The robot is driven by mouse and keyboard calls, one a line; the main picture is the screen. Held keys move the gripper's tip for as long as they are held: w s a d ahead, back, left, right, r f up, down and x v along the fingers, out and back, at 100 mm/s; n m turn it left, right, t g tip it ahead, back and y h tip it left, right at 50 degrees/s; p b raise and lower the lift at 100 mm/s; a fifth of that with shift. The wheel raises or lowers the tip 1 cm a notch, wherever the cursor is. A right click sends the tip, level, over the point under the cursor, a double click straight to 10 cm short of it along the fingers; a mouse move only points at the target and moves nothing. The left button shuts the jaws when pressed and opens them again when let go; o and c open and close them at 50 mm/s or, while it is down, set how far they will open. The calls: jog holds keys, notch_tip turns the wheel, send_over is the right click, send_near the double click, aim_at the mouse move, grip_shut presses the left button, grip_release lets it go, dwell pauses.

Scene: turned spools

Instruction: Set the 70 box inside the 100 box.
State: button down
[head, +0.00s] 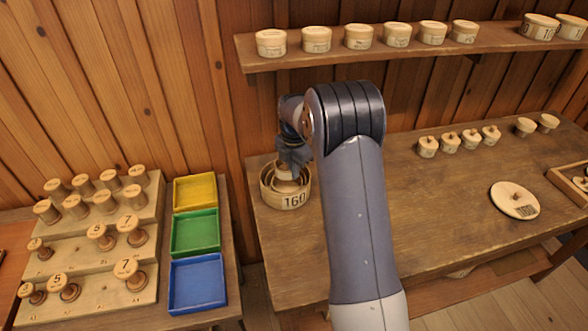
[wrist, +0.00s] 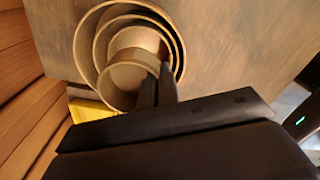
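The round wooden box marked 160 (head: 293,201) stands open at the left end of the bench, with narrower open boxes nested in it; their numbers are hidden. In the wrist view its pale outer wall (wrist: 82,45) rings the nested rims. My gripper (head: 288,168) points down over this nest. In the wrist view my gripper's fingers (wrist: 157,88) are close together across the wall of a small open round box (wrist: 126,80), one inside and one outside. I take it as the 70 box; no number shows. It is over or within the innermost ring; its base contact is hidden.
A wall shelf (head: 400,53) with several lidded round boxes runs behind. Several small lidded pieces (head: 450,142) and a large round lid (head: 515,200) are on the bench. A stepped spool rack (head: 95,245) and yellow, green and blue trays (head: 197,285) are left.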

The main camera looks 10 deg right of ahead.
jog(key=shift+f, duration=0.2)
dwell(0.5)
jog(key=shift+f+b, duration=0.6)
jog(key=shift+f, duration=0.2)
jog(key=shift+f, duration=0.3)
jog(key=shift+f+b, duration=0.65)
jog(key=shift+f, duration=0.05)
jog(key=shift+f, duration=0.25)
dwell(0.4)
jog(key=c, duration=1.2)
grip_release()
jog(key=shift+r, duration=0.2)
